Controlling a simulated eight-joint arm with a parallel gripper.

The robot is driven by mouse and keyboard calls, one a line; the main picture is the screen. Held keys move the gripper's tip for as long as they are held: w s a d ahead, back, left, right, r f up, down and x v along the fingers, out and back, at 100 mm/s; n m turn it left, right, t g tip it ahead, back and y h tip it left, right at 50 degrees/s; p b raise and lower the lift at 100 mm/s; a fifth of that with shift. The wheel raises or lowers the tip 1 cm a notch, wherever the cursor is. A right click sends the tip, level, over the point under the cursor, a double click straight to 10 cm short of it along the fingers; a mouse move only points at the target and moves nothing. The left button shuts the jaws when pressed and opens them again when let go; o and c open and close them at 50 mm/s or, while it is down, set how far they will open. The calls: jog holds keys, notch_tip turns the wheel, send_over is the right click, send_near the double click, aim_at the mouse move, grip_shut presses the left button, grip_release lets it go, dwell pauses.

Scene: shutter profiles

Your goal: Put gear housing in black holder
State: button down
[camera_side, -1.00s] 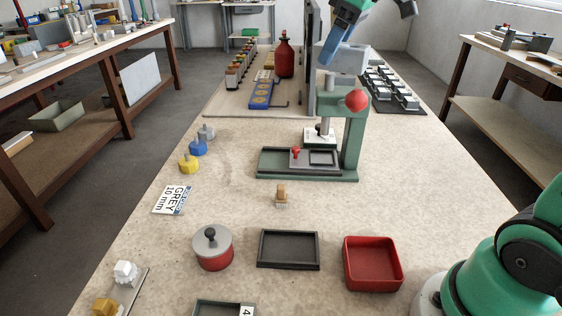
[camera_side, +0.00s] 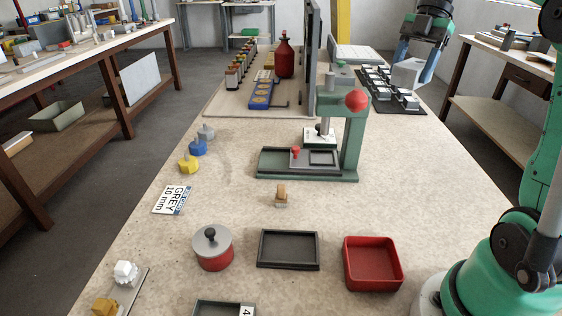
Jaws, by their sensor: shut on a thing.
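My gripper (camera_side: 414,66) is at the back right, with its blue fingers shut on a light grey block, the gear housing (camera_side: 407,74). The housing hangs over the far right part of a flat black holder (camera_side: 398,112) that carries several grey and white pieces. From this angle I cannot tell how high the housing is above the holder, or whether it touches. The housing and fingers hide part of the holder's right side.
The green press (camera_side: 353,135) with a red knob stands left of the holder. A dark upright panel (camera_side: 317,60) stands behind it. A dark empty tray (camera_side: 289,250), a red box (camera_side: 372,264) and a red pot (camera_side: 212,250) are in front. The right side of the table is clear.

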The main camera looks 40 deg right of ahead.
notch_tip(320, 180, down, 20)
jog(key=shift+a+r, duration=0.1)
send_over(325, 230)
jog(key=d, duration=0.2)
jog(key=shift+a+f, duration=0.2)
jog(key=shift+f, duration=1.8)
jog(key=shift+f, duration=0.1)
jog(key=shift+c, duration=0.6)
grip_release()
jog(key=v, duration=0.7)
jog(key=shift+o, duration=0.4)
jog(key=shift+r, duration=0.4)
